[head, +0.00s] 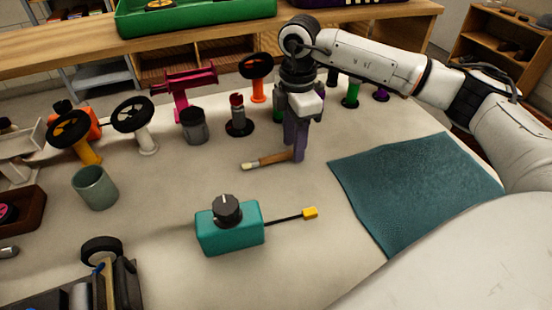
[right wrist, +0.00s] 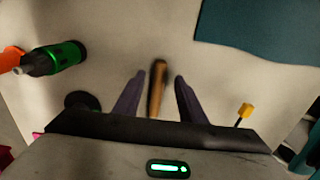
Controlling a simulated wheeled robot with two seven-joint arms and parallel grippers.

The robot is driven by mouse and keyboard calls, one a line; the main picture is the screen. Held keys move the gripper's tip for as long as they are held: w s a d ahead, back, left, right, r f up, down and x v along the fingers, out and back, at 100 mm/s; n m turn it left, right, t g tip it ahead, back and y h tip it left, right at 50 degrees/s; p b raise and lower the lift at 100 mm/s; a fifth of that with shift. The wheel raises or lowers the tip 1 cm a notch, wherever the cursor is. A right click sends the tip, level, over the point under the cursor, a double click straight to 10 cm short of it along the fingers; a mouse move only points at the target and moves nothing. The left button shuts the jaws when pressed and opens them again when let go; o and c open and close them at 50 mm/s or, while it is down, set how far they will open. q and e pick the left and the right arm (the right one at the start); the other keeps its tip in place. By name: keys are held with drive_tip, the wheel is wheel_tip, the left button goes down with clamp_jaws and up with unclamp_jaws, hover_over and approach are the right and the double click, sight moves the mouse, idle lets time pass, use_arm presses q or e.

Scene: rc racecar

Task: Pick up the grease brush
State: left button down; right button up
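The grease brush (head: 268,160) lies on the light table, with a wooden handle and pale bristles pointing left in the head view. My right gripper (head: 298,154) points down over the handle's right end. In the right wrist view the brush handle (right wrist: 157,86) lies between the two purple-grey fingers (right wrist: 157,88), with a gap on each side. The right gripper is open and holds nothing. Whether the fingertips touch the table cannot be told. My left gripper is not in view.
A teal cloth (head: 415,185) lies right of the brush. A teal box with a black knob (head: 229,235) stands in front. Behind are a dark cylinder (head: 193,127), a red-topped part (head: 238,118) and several wheel stands. A green cup (head: 94,188) stands left.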

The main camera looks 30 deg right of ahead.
drive_tip(key=shift+f, duration=0.75)
drive_tip(key=shift+w, duration=0.1)
clamp_jaws()
